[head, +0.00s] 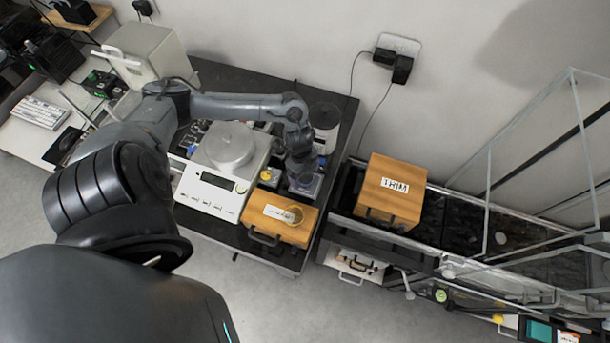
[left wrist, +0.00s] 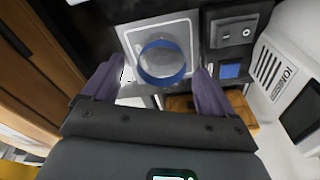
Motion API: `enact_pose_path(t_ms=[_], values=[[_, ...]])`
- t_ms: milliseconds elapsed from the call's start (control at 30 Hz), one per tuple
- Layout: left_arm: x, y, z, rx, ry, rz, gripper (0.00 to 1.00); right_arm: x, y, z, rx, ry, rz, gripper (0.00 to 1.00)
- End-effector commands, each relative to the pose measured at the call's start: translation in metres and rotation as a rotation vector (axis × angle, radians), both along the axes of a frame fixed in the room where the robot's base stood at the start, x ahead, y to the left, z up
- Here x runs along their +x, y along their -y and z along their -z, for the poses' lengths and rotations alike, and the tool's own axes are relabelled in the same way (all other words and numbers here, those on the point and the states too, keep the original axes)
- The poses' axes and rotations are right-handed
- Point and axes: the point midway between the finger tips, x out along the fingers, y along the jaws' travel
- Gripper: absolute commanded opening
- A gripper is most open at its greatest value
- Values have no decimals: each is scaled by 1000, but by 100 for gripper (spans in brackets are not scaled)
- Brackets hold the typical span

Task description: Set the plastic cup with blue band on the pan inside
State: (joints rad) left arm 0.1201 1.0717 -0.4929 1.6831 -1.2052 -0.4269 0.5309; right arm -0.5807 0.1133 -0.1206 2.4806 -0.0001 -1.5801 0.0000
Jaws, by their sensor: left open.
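The clear plastic cup with a blue band (left wrist: 165,62) stands on a light grey square plate (left wrist: 186,27) in the left wrist view. My left gripper (left wrist: 158,80) is open, with its purple fingers to either side of the cup in the picture; I cannot tell whether they touch it. In the head view my left gripper (head: 304,180) points down beside the wooden box, and it hides most of the cup there. A small round pan (head: 502,238) lies inside the glass-walled enclosure (head: 487,190) at the right. My right gripper is not in view.
A white balance (head: 212,190) with a round pan stands left of my gripper. A labelled wooden box (head: 258,225) with a clear round item is in front. A wooden box marked TRIM (head: 393,190) stands between the gripper and the glass enclosure.

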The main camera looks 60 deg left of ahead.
Motion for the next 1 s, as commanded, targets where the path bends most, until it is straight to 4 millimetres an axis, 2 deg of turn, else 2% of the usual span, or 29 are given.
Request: enact_pose_path(t_ms=[133, 433, 800, 1000], values=[[1, 1, 13, 2, 1, -1, 87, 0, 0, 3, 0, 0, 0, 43], [1, 1, 15, 3, 2, 0, 85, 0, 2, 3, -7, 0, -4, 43], [1, 1, 15, 3, 1, 0, 28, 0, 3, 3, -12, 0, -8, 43], [1, 1, 14, 3, 2, 0, 27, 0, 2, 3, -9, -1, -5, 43]])
